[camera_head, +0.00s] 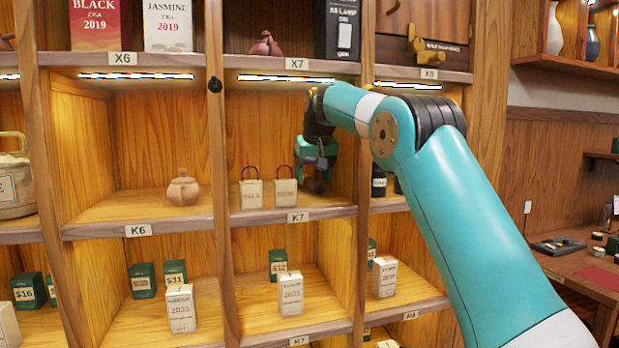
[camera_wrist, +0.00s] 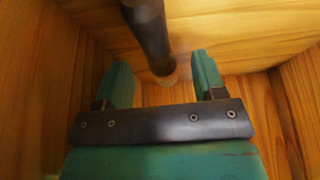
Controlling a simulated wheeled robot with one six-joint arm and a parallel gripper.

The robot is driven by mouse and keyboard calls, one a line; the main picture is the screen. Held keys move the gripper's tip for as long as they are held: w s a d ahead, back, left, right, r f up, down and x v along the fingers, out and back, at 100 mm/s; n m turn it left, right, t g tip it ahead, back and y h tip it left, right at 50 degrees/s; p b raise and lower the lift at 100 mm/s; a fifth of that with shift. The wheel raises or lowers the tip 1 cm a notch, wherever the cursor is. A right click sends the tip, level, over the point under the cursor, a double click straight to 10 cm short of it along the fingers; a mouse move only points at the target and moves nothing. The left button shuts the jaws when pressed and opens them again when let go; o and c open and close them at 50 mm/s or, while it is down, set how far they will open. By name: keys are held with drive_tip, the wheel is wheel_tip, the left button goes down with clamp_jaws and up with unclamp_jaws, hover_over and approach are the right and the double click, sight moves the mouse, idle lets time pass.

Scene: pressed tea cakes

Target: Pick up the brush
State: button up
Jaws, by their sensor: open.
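A dark rod with a tan end (camera_wrist: 152,38), which looks like the brush, shows in the wrist view. It comes down from the top edge, slightly tilted, and its tan end lies between and beyond the fingertips. My gripper (camera_wrist: 162,72) is open, with one teal finger on each side of that end and gaps visible on both sides. In the head view my gripper (camera_head: 317,158) is inside the compartment labelled K7, near its right wall. I cannot clearly make out the brush there.
Two small bags with red handles (camera_head: 252,193) (camera_head: 286,192) stand left of my gripper on the K7 shelf (camera_head: 245,216). A clay teapot (camera_head: 183,188) stands in K6. Wooden walls close around my gripper in the wrist view. Small boxes fill the shelves below.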

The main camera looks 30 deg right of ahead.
drive_tip(key=shift+w+d+f+p, duration=0.2)
drive_tip(key=shift+w+p, duration=0.15)
drive_tip(key=shift+w, duration=0.3)
drive_tip(key=shift+w+d+f+p, duration=0.15)
drive_tip(key=shift+w+p, duration=0.2)
drive_tip(key=shift+w, duration=0.25)
drive_tip(key=shift+f, duration=0.2)
drive_tip(key=c, duration=1.1)
drive_tip(key=shift+r+p, duration=0.45)
drive_tip(key=shift+p, duration=0.15)
